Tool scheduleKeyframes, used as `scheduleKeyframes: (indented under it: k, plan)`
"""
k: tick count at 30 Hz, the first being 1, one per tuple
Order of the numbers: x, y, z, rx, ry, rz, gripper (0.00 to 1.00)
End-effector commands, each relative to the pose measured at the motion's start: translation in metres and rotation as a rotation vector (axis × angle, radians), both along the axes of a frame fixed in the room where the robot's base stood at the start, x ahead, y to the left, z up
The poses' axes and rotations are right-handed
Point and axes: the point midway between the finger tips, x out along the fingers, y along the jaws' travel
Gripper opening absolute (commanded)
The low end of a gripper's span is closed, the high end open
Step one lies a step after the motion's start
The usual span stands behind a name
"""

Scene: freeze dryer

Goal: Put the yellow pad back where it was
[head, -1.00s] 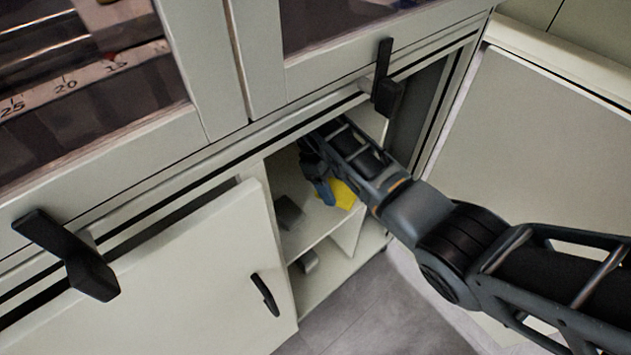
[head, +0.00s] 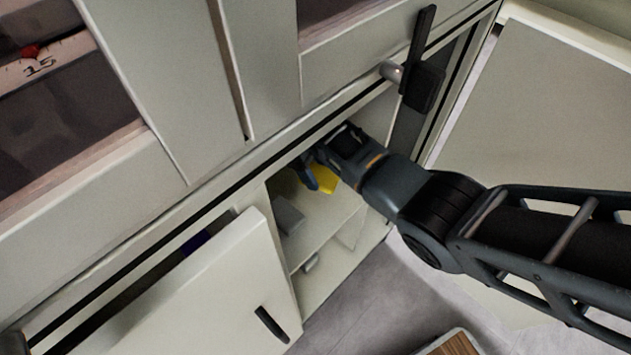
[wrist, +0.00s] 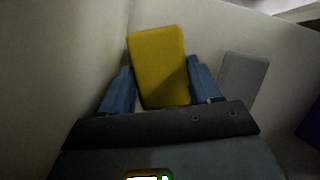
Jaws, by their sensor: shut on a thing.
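The yellow pad (wrist: 159,65) is between the two blue fingers of my gripper (wrist: 160,88) in the wrist view, and the gripper is shut on it. In the head view the yellow pad (head: 324,179) shows partly, beside my gripper (head: 308,176), inside the open lower cabinet (head: 345,207). My wrist hides part of the pad there. Whether the pad touches the shelf surface cannot be told.
A grey pad (wrist: 244,80) lies to the right of the yellow pad; it also shows in the head view (head: 288,216). A smaller grey thing (head: 311,262) is on the lower level. The left cabinet door (head: 200,290) stands ajar; the right door (head: 550,110) is wide open.

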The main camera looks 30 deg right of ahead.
Motion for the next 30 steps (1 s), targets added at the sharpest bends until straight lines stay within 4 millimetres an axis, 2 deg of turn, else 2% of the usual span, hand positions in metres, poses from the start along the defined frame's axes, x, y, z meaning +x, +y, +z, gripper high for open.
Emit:
scheduleKeyframes:
  k: [9, 19, 20, 27, 30]
  plan:
    - [0.0, 0.0, -0.037, 0.0, 0.0, -0.001, 0.38]
    - [0.0, 0.0, -0.039, 0.0, 0.0, -0.001, 0.38]
    - [0.0, 0.0, -0.039, 0.0, 0.0, -0.001, 0.65]
    - [0.0, 0.0, -0.039, 0.0, 0.0, -0.001, 0.88]
    - [0.0, 0.0, -0.039, 0.0, 0.0, -0.001, 0.88]
